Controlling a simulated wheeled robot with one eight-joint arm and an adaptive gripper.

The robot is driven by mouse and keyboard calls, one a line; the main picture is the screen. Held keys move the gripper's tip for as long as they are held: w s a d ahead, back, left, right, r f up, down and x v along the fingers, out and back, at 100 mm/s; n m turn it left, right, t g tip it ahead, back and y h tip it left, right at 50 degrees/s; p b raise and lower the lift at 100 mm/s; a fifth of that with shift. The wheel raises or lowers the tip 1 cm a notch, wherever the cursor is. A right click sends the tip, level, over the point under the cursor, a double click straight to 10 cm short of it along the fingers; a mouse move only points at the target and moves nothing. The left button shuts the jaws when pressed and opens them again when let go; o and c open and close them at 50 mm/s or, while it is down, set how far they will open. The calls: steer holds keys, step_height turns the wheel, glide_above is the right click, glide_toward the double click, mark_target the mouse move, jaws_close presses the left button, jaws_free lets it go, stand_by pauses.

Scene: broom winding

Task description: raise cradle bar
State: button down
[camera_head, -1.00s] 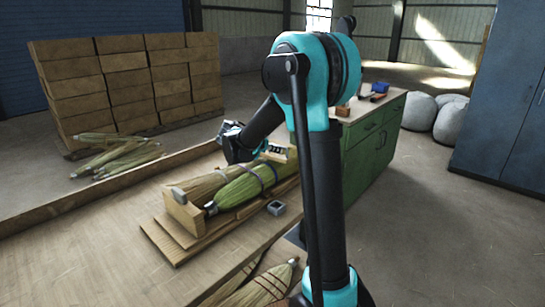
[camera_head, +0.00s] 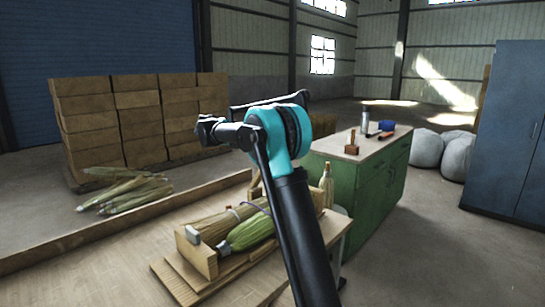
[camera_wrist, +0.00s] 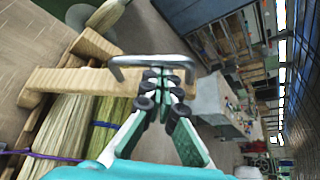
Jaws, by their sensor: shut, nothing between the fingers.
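In the wrist view, my gripper (camera_wrist: 165,82) is shut, its dark finger pads close together. A grey U-shaped metal handle (camera_wrist: 150,61) crosses at the fingertips; I cannot tell whether they touch it. A pale wooden bar (camera_wrist: 65,82) runs left from near the handle, above the brooms. In the head view, the wooden cradle (camera_head: 197,254) holds a tan broom (camera_head: 213,228) and a green broom (camera_head: 246,234) side by side. My arm hides the cradle's right part, and my fingers are not clear there.
The cradle rests on boards on a wooden table (camera_head: 100,280). A green cabinet (camera_head: 350,195) bears several tools at the right. A bottle (camera_head: 327,185) stands by the cradle's far end.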

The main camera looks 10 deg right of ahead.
steer(key=w+a+r, duration=0.1)
steer(key=w+a, duration=0.2)
steer(key=w, duration=0.1)
steer(key=shift+w+a+r, duration=0.25)
steer(key=shift+w, duration=0.15)
stand_by(0.4)
